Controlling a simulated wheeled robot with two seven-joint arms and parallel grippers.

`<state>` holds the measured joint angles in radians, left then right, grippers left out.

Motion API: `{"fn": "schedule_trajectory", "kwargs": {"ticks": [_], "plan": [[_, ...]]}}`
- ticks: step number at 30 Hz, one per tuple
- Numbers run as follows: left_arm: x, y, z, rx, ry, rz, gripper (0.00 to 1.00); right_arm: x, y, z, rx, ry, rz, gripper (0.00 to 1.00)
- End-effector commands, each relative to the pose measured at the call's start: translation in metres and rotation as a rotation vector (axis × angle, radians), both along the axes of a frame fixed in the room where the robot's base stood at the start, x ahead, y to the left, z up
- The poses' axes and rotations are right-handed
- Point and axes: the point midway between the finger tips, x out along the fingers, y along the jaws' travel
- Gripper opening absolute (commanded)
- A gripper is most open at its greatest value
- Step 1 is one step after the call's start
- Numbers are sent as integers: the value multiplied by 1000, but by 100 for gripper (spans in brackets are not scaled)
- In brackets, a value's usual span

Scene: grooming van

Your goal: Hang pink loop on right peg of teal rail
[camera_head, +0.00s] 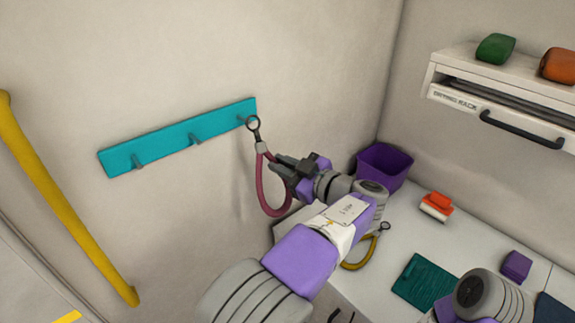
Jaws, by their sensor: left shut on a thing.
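The teal rail (178,138) is fixed to the left wall and carries three pegs. Its right peg (241,119) is near the rail's right end. The pink loop (262,190) hangs down in front of the wall, with a dark metal ring (253,123) and a grey collar at its top. The ring overlaps the tip of the right peg in the head view; I cannot tell whether it is around the peg or in front of it. My left gripper (281,166) is shut on the pink loop just below the collar. My right gripper is out of view.
A yellow grab bar (65,195) runs down the wall at left. On the counter at right are a purple bin (383,168), a yellow loop (360,254), an orange-and-white brush (437,206) and a teal mat (425,282). A white drying rack (500,105) hangs above.

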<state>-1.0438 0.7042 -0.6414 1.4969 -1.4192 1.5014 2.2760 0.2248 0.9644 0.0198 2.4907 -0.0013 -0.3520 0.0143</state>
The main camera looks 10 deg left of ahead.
Motion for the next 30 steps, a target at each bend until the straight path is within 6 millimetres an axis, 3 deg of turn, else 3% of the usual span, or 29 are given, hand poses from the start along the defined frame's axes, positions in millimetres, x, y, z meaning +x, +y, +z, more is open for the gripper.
{"fn": "schedule_trajectory", "kwargs": {"ticks": [9,18,30], "plan": [[8,11,0,2,2,1,0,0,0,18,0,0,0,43],[14,19,-12,1,0,0,0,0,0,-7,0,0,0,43],[16,20,-12,1,0,0,0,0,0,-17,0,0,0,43]]}}
